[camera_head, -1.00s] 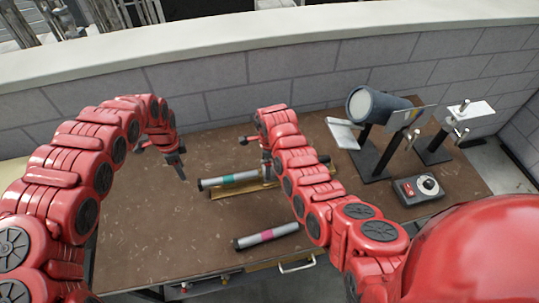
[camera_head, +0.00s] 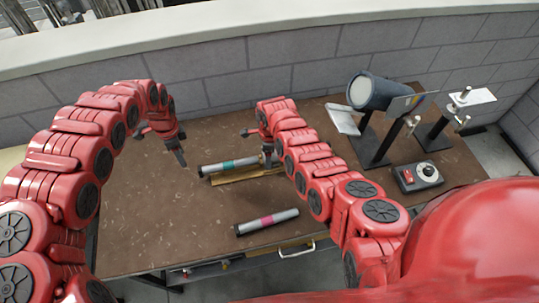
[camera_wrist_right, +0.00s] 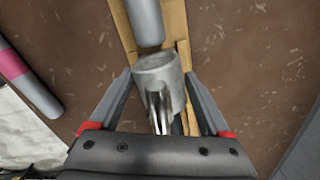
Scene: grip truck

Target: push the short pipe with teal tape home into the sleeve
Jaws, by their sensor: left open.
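The short pipe with teal tape (camera_head: 229,164) lies on a wooden cradle (camera_head: 240,177) at the middle of the bench. My left gripper (camera_head: 182,157) is open and empty, a little left of the pipe's left end. My right gripper (camera_head: 265,157) is at the pipe's right end, partly hidden by its own arm. In the right wrist view a grey pipe end (camera_wrist_right: 145,20) points at a metal sleeve (camera_wrist_right: 157,74), with little or no gap visible. The sleeve is between the right gripper's fingers (camera_wrist_right: 159,80); whether they clamp it is unclear.
A pipe with pink tape (camera_head: 266,222) lies nearer the front edge and shows in the right wrist view (camera_wrist_right: 20,75). A dark cylinder on a stand (camera_head: 375,93) and a control box (camera_head: 416,177) occupy the right side. The bench's left part is clear.

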